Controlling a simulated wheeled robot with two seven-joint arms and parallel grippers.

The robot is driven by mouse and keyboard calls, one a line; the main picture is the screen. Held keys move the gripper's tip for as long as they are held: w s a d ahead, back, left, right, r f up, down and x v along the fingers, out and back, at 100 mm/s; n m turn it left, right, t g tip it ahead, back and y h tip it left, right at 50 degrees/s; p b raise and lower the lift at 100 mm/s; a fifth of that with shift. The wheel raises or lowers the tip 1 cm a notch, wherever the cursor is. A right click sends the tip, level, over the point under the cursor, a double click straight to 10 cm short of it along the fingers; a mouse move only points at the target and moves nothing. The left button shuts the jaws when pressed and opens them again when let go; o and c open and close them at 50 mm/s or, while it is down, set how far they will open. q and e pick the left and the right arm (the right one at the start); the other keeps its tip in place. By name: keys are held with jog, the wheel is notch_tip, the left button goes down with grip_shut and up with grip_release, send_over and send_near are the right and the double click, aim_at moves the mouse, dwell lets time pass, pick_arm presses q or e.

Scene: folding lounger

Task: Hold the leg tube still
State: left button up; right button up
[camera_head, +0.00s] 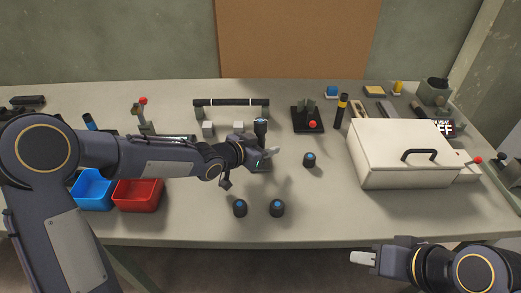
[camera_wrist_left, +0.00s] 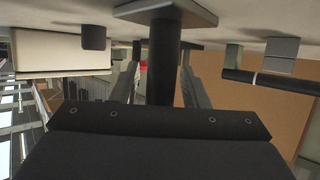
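A dark upright tube (camera_head: 261,128) stands on a flat base plate in the middle of the table. In the left wrist view, which is upside down, the upright tube (camera_wrist_left: 164,65) rises from its plate (camera_wrist_left: 165,12) between the two fingers. My left gripper (camera_head: 268,152) is at this tube, low over the table. My left gripper (camera_wrist_left: 160,82) has a finger on each side, with a gap visible to the tube. A long dark tube with light bands (camera_head: 230,102) lies across two supports behind it. My right gripper (camera_head: 363,258) is off the table's front edge; its fingers look close together.
A white box with a black handle (camera_head: 400,155) stands at the right. Several short black cylinders, such as one (camera_head: 309,160), stand nearby. Blue (camera_head: 92,188) and red (camera_head: 138,193) bins sit below my left arm. A black fixture with a red knob (camera_head: 308,119) is right of the tube.

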pick_arm(q)
jog(key=shift+o, duration=0.5)
jog(key=shift+a+r, duration=0.1)
jog(key=shift+s+a+r, duration=0.1)
jog(key=shift+s+a, duration=0.15)
jog(key=p+v, duration=0.1)
jog(key=v, duration=0.5)
jog(key=shift+s+a+r, duration=0.1)
jog(key=shift+s, duration=0.05)
jog(key=shift+s+a+f+b, duration=0.2)
jog(key=shift+f+b, duration=0.15)
jog(key=shift+b, duration=0.3)
jog(key=shift+w+d, duration=0.2)
jog(key=shift+d, duration=0.05)
jog(key=b+x, duration=0.1)
jog(key=x, duration=0.5)
jog(key=shift+b, duration=0.35)
jog(key=shift+w+d+f, duration=0.15)
jog(key=shift+w+d, duration=0.25)
grip_shut()
